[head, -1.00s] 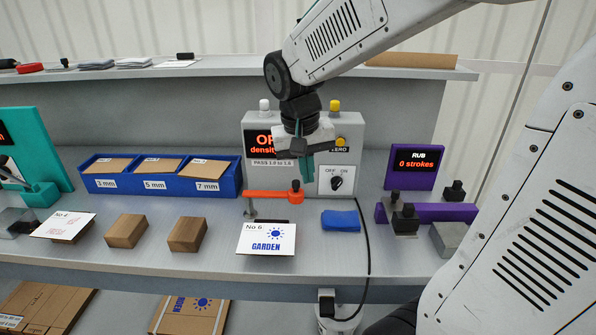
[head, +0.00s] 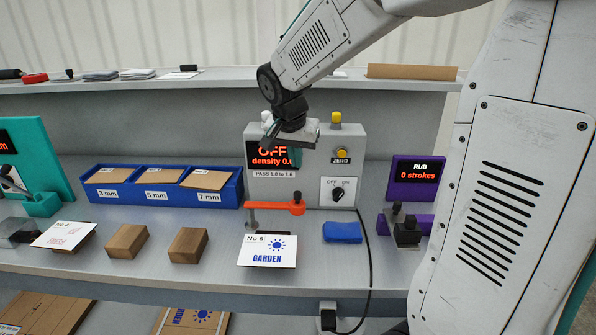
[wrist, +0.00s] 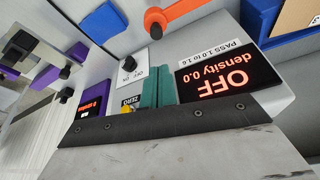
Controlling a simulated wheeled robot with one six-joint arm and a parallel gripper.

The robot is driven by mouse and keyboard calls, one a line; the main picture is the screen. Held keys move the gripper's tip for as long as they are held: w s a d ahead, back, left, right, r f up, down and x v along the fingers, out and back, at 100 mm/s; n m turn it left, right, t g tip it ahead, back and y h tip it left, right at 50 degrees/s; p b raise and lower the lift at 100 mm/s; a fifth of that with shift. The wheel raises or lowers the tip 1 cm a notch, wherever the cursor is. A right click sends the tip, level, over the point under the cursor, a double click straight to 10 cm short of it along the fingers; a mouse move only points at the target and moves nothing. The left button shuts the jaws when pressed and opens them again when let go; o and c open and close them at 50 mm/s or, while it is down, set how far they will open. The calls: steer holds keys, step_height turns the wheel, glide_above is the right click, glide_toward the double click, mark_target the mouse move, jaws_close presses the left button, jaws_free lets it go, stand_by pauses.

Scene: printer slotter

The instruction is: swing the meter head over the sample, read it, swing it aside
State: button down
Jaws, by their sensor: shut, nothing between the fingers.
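The density meter (head: 312,190) is a grey box with a red display (head: 262,155) reading OFF, density 0.0, and the label PASS 1.0 to 1.6. It has a yellow ZERO button (head: 342,154) and a black OFF/ON knob (head: 337,194). Its orange meter head arm (head: 275,206) points left at the box's foot, behind the sample card. The sample, a white No 6 GARDEN card (head: 267,251), lies on the bench in front. My gripper (head: 296,155) is shut and empty in front of the meter's upper face; its teal fingers also show in the wrist view (wrist: 157,88).
A blue cloth (head: 342,232) lies right of the card, beside a black cable (head: 369,260). A purple RUB station (head: 412,180) stands right. Wooden blocks (head: 188,244) and a blue bin (head: 160,191) with pads are left. A shelf (head: 200,76) runs behind.

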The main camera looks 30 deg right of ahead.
steer(key=x, duration=0.9)
steer(key=shift+f, duration=0.1)
steer(key=shift+s, duration=0.15)
